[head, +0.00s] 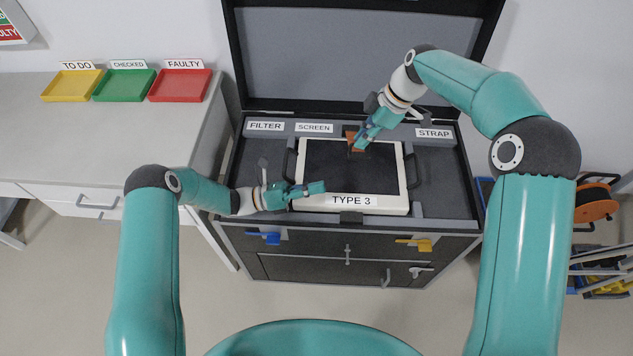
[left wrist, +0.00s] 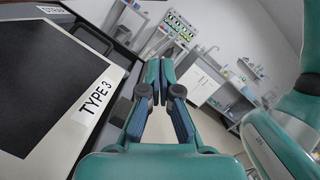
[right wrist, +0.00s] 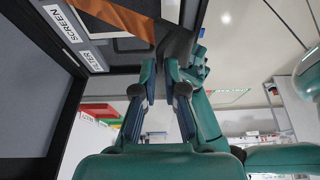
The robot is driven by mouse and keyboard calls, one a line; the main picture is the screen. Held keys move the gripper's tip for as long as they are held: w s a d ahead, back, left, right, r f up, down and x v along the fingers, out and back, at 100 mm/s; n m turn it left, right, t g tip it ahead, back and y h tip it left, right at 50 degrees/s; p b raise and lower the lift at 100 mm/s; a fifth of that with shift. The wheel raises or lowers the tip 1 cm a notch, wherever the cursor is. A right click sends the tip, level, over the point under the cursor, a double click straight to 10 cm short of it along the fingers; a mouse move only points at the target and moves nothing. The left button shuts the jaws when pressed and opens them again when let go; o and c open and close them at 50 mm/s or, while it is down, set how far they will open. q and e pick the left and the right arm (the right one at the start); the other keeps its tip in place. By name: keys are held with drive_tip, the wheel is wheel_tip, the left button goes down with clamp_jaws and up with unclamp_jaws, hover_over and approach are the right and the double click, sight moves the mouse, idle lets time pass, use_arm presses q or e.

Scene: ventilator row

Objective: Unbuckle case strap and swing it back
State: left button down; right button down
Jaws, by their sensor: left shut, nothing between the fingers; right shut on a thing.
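The open case (head: 236,170) holds a white-framed device with a dark screen (head: 330,165) and a "TYPE 3" label (head: 352,200), which also shows in the left wrist view (left wrist: 96,100). The orange strap (head: 351,133) is at the device's back edge; in the right wrist view it (right wrist: 120,18) runs to a dark end piece (right wrist: 176,42). My right gripper (head: 358,146) is shut on this end of the strap. My left gripper (head: 322,187) is shut and empty above the device's front left part. A dark catch (head: 351,217) sits at the case's front middle.
The case lid (head: 360,55) stands open behind. Blue (head: 271,238) and yellow (head: 425,244) latches are on the cabinet front. Yellow (head: 72,84), green (head: 124,84) and red (head: 180,86) trays stand on the left counter. An orange reel (head: 596,205) is at the right.

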sight(357, 160)
drive_tip(key=shift+w+d+f, duration=0.25)
drive_tip(key=shift+w+f, duration=0.1)
drive_tip(key=shift+w, duration=0.05)
use_arm(q)
drive_tip(key=w+d+r, duration=0.3)
drive_tip(key=d+r, duration=0.1)
drive_tip(key=d, duration=0.3)
drive_tip(key=shift+w+d+r, duration=0.2)
drive_tip(key=shift+d+r, duration=0.1)
drive_tip(key=shift+w+r, duration=0.4)
drive_tip(key=shift+r, duration=0.3)
drive_tip(key=shift+w+r, duration=0.2)
drive_tip(key=shift+r, duration=0.1)
use_arm(e)
drive_tip(key=shift+s, duration=0.1)
drive_tip(key=c, duration=1.6)
unclamp_jaws()
drive_tip(key=shift+f, duration=0.1)
drive_tip(key=o, duration=0.3)
drive_tip(key=shift+w+f, duration=0.3)
drive_tip(key=shift+w, duration=0.05)
use_arm(q)
drive_tip(key=shift+w+f, duration=0.25)
drive_tip(key=shift+w, duration=0.15)
use_arm(e)
drive_tip(key=shift+s+r, duration=0.1)
